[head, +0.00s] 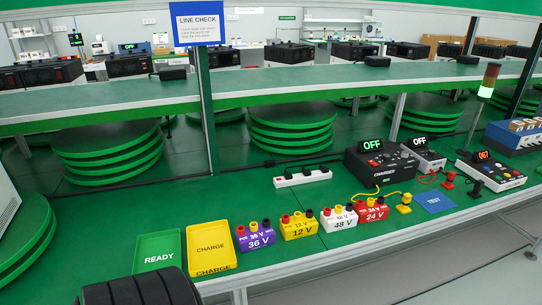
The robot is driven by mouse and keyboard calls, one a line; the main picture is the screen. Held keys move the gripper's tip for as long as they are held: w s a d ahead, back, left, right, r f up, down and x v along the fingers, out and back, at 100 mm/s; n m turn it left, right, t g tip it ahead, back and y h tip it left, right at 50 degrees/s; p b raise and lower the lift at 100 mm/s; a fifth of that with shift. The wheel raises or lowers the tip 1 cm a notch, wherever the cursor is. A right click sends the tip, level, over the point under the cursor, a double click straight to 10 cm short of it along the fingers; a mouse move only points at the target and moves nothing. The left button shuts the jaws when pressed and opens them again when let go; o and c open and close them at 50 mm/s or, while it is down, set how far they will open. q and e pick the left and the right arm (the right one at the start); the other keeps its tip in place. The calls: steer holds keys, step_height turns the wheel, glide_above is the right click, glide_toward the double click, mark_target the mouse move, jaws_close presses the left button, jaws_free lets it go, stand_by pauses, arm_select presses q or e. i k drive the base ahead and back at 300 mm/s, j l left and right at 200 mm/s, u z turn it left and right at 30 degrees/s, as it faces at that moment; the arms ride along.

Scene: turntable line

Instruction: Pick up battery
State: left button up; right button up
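Several small batteries stand in a row on the green bench. The purple 36 V battery (256,239) is leftmost. To its right are the yellow 12 V battery (299,228), the white 48 V battery (338,220) and the red 24 V battery (372,212). All stand upright with terminals on top. A yellow lead runs from near the red battery towards the black charger (379,164). Neither of my grippers is recognisable in the head view.
Left of the batteries lie a green READY tray (158,238) and a yellow CHARGE tray (226,259); both look empty. A power strip (302,177) and a blue TEST mat (436,202) are also on the bench. A dark ribbed shape (140,291) blocks the bottom left.

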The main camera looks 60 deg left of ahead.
mark_target(255, 236)
steer(key=u, duration=1.35)
